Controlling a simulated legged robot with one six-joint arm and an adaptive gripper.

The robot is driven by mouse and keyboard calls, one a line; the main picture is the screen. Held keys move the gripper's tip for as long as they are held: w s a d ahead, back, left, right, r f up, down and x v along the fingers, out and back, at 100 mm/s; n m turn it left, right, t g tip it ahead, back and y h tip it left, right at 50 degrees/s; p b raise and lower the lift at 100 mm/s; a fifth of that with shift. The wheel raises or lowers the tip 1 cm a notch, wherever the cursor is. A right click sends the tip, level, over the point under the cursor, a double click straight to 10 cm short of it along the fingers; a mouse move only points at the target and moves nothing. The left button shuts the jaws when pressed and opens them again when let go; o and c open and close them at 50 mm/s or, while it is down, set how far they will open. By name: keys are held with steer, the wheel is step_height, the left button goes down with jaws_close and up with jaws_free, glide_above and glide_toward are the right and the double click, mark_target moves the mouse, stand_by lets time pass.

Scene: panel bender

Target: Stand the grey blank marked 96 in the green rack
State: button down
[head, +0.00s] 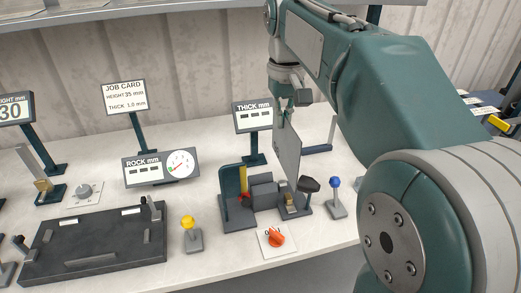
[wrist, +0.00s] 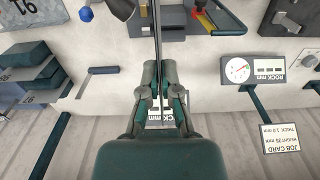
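My gripper (head: 287,104) points down and is shut on a thin grey blank (head: 288,152), held upright by its top edge. In the wrist view the blank (wrist: 158,32) shows edge-on between the fingers (wrist: 160,98). No number is readable on it. Its lower part is close to a small brass-topped block (head: 291,203) of the thickness gauge; I cannot tell whether they touch. I cannot clearly make out a green rack. Dark teal bars (wrist: 45,147) and a grey plate with an upside-down number (wrist: 25,83) show at the left of the wrist view.
The thickness gauge (head: 236,212) stands under my gripper, with its THICK display (head: 252,115) behind. An orange knob (head: 276,239), a blue-topped post (head: 336,184) and a yellow-topped post (head: 189,222) stand nearby. A dark bed (head: 95,250) fills the left front. The job card (head: 125,96) stands behind.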

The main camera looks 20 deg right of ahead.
steer(key=w+a+f, duration=0.2)
steer(key=w+f, duration=0.6)
steer(key=f, duration=0.2)
steer(key=shift+w+a+f, duration=0.25)
steer(key=shift+f, duration=0.1)
steer(key=shift+f, duration=0.15)
steer(key=c, duration=0.8)
jaws_free()
